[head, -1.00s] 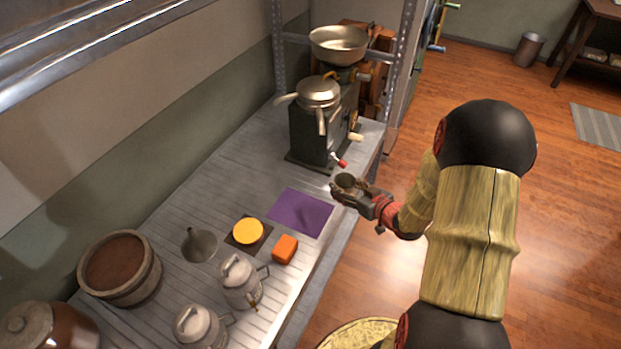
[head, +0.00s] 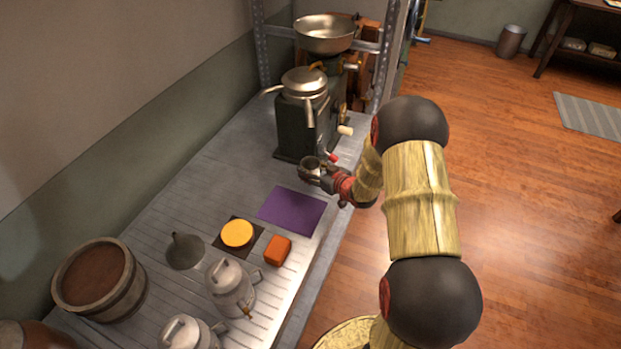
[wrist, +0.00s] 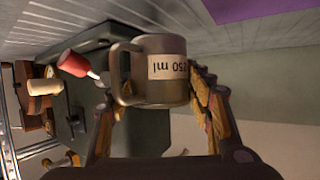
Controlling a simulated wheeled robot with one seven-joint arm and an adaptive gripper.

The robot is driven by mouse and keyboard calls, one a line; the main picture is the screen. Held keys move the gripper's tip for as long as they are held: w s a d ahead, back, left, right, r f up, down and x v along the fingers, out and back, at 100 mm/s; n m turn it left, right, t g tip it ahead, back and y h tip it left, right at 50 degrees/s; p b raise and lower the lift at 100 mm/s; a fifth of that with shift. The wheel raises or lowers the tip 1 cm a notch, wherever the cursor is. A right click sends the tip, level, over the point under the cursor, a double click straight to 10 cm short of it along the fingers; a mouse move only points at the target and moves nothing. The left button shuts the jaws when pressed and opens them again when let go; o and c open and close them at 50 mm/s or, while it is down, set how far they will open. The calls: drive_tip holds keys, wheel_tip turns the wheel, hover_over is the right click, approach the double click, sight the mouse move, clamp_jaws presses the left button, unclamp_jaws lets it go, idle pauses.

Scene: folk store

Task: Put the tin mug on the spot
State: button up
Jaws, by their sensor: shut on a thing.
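The tin mug (head: 308,172) is a small grey metal cup. In the wrist view the mug (wrist: 170,72) shows a pale "250 ml" label, and its handle is on the left. My gripper (head: 317,174) is shut on the mug, with a finger on each side of it in the wrist view. The mug appears held over the worktop, behind the flat purple square (head: 292,211) that looks like the spot. The purple square is bare; its edge also shows at the top right of the wrist view (wrist: 255,8). The mug's height above the worktop is hard to tell.
A dark green machine (head: 308,125) with a red-knobbed lever (head: 331,157) stands close behind the mug. In front of the purple square are a yellow disc (head: 237,233) on a dark square, an orange block (head: 278,250), a funnel (head: 184,251) and metal cans (head: 230,287).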

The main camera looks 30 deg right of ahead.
drive_tip(key=shift+w+f, duration=0.4)
drive_tip(key=shift+f, duration=0.05)
drive_tip(key=shift+w+f+b, duration=0.1)
drive_tip(key=shift+f+b, duration=1)
drive_tip(key=shift+f, duration=0.45)
drive_tip(key=shift+f, duration=0.1)
drive_tip(key=o, duration=1.2)
drive_tip(key=shift+o, duration=0.2)
